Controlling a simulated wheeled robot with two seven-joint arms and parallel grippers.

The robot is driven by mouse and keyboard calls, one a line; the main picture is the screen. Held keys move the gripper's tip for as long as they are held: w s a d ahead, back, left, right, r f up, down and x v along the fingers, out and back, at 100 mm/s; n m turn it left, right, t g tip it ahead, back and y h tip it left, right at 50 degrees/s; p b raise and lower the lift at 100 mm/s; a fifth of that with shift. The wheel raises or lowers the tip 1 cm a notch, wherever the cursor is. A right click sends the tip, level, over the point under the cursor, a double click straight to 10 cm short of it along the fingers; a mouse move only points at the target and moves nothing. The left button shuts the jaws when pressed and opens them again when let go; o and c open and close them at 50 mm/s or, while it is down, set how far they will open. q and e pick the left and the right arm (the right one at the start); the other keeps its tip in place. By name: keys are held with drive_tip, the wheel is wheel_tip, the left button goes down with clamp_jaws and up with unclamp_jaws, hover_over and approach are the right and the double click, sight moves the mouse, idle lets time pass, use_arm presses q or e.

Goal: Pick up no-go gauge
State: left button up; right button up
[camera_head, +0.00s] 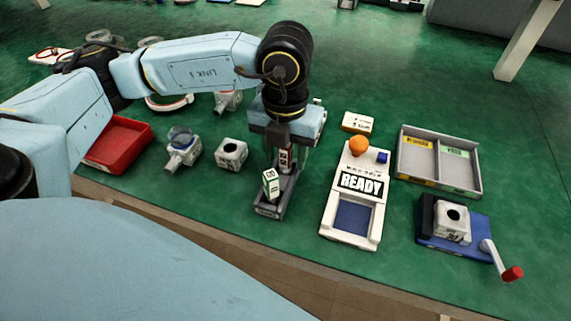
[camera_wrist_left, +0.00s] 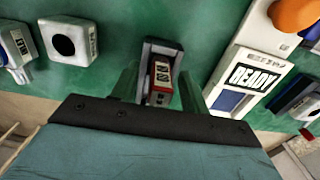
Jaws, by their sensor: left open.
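The no-go gauge, a red block with a white label (camera_head: 285,158), stands in a dark grey holder (camera_head: 268,211). It also shows in the left wrist view (camera_wrist_left: 160,86). A green-and-white gauge (camera_head: 271,183) stands in the near end of the same holder. My left gripper (camera_head: 287,150) points down over the holder. It is open, with one finger on each side of the red gauge in the left wrist view, and gaps seem to show between fingers and gauge. Its body hides part of the holder. My right gripper is not in view.
A white READY device (camera_head: 350,215) with an orange knob stands right of the holder. A white block with a hole (camera_head: 232,153) and a pump-like part (camera_head: 182,150) are to the left, beside a red tray (camera_head: 118,145). A divided tray (camera_head: 438,160) and blue crank fixture (camera_head: 455,235) stand right.

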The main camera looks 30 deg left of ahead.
use_arm(q)
clamp_jaws()
drive_tip(key=shift+r, duration=0.1)
idle(0.3)
